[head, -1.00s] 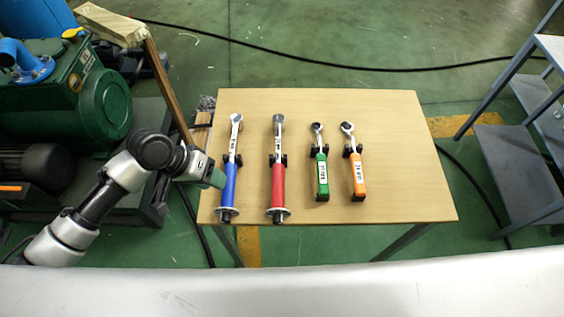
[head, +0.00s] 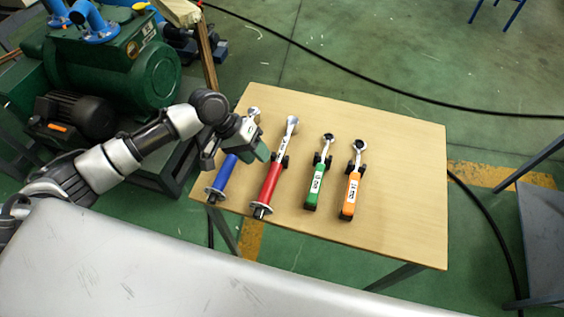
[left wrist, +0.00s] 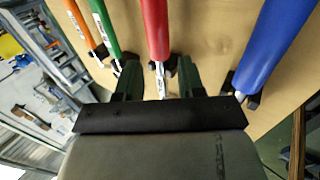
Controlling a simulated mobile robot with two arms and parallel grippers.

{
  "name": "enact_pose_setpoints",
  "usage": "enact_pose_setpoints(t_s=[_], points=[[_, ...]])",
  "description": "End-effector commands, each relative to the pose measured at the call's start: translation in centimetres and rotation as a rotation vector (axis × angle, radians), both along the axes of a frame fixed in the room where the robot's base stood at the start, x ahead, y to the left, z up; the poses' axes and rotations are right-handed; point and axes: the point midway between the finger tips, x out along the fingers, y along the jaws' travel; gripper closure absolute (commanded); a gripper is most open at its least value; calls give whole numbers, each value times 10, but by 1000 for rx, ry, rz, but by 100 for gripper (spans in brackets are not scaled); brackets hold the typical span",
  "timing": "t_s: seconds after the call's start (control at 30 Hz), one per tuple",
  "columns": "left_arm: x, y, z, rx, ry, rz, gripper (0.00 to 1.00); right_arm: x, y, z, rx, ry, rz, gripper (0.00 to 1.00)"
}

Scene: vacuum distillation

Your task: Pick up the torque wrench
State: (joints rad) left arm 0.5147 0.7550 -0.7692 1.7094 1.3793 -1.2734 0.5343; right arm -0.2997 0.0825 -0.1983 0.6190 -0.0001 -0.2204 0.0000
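Several wrench-like tools lie side by side on a wooden table (head: 400,185): a blue-handled one (head: 223,176), a red-handled one (head: 267,187), a green-handled one (head: 314,187) and an orange-handled one (head: 350,195). Which is meant by the torque wrench cannot be told. My left gripper (head: 260,152) is over the table between the blue and red tools in the head view. In the left wrist view, its fingers (left wrist: 159,78) are spread apart, with the red tool (left wrist: 155,30) lined up between them; contact is not visible. My right gripper is out of view.
The tools rest on small black holders. A green pump (head: 120,60) stands left of the table, with a wooden post (head: 207,55) near the table's back left corner. A grey shelf frame (head: 540,220) is at the right. The table's right side is clear.

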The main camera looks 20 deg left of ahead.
Motion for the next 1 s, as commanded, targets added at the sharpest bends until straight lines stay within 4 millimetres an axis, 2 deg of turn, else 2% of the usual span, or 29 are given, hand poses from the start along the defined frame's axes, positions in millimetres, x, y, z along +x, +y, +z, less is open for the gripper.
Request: enact_pose_setpoints(t_s=[0.17,0.53,0.87,1.0], points=[[-1,-16,-22,-2,2,-1,61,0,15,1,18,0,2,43],[2,-43,-60,0,2,-1,61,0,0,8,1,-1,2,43],[2,-47,-67,0,0,-1,61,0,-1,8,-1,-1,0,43],[2,-47,-67,0,0,-1,83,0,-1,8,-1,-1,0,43]])
